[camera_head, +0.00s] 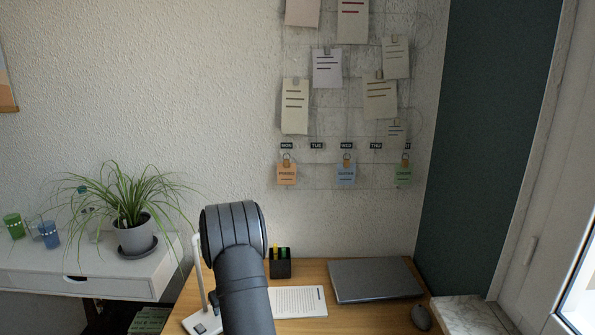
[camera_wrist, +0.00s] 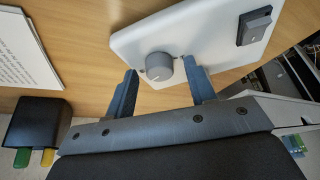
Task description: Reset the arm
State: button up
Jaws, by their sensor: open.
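My gripper (camera_wrist: 160,68) is open in the wrist view, with its two blue-grey fingers apart. A grey round knob (camera_wrist: 158,64) on a white base plate (camera_wrist: 205,38) shows between and just beyond the fingertips. Gaps show on both sides of the knob, and nothing is held. I cannot tell how far the fingertips are from the plate. My dark grey arm (camera_head: 240,275) rises in the lower middle of the head view and hides my gripper there. The white base also shows in the head view (camera_head: 196,322), below a white upright post (camera_head: 197,262).
A black pen holder (camera_head: 280,268), a printed sheet (camera_head: 298,301), a closed grey laptop (camera_head: 372,280) and a mouse (camera_head: 421,317) occupy the wooden desk (camera_head: 355,318). A potted plant (camera_head: 134,236) and cups stand on the white side table (camera_head: 75,270). The upper left space before the wall is open.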

jog(key=shift+n+g+y, duration=0.3)
jog(key=shift+n+y, duration=0.1)
jog(key=shift+n, duration=0.6)
jog(key=shift+d+r, duration=0.1)
jog(key=shift+r, duration=0.1)
jog(key=shift+v, duration=2.6)
